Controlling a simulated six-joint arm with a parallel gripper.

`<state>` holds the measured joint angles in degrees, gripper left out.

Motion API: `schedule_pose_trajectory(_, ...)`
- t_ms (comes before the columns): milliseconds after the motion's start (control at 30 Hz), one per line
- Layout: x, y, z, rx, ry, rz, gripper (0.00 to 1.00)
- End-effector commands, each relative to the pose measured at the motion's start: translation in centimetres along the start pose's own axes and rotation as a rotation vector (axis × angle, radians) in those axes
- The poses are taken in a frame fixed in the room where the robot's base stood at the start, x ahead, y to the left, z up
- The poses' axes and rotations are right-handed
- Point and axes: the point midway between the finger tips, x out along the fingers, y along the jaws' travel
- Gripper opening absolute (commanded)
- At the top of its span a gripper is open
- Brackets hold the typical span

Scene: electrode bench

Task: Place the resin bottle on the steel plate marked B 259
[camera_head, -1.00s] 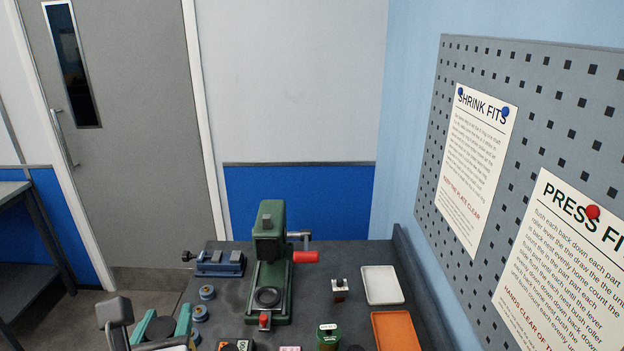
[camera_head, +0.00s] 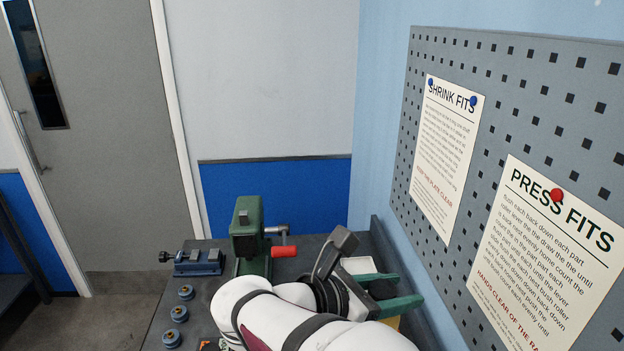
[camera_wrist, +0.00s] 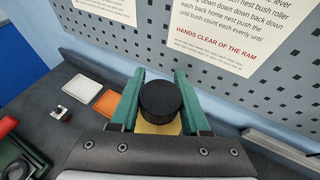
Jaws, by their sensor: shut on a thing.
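My gripper (camera_head: 405,292) has green fingers and reaches over the right side of the bench. I cannot make out a steel plate or the mark B 259 in any view.
A white tray (camera_wrist: 86,84) and an orange tray (camera_wrist: 108,102) lie beside the pegboard wall. A green press (camera_head: 247,235) with a red handle (camera_head: 284,251) stands left of my arm. A blue vise (camera_head: 198,262) and several blue spools (camera_head: 186,292) are further left. My arm hides much of the bench.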

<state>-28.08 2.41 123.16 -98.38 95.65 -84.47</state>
Motion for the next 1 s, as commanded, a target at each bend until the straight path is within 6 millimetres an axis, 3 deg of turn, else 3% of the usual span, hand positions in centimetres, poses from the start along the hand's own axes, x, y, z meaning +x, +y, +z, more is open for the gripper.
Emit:
schedule_pose_trajectory(200,2.3,-4.7,0.7,0.096,-0.001,-0.229,0.0)
schedule_pose_trajectory(467,3.3,-8.3,0.6,0.168,-0.001,-0.407,0.0)
schedule_pose_trajectory(1000,7.2,-8.1,-9.0,0.161,-0.002,-0.398,0.0)
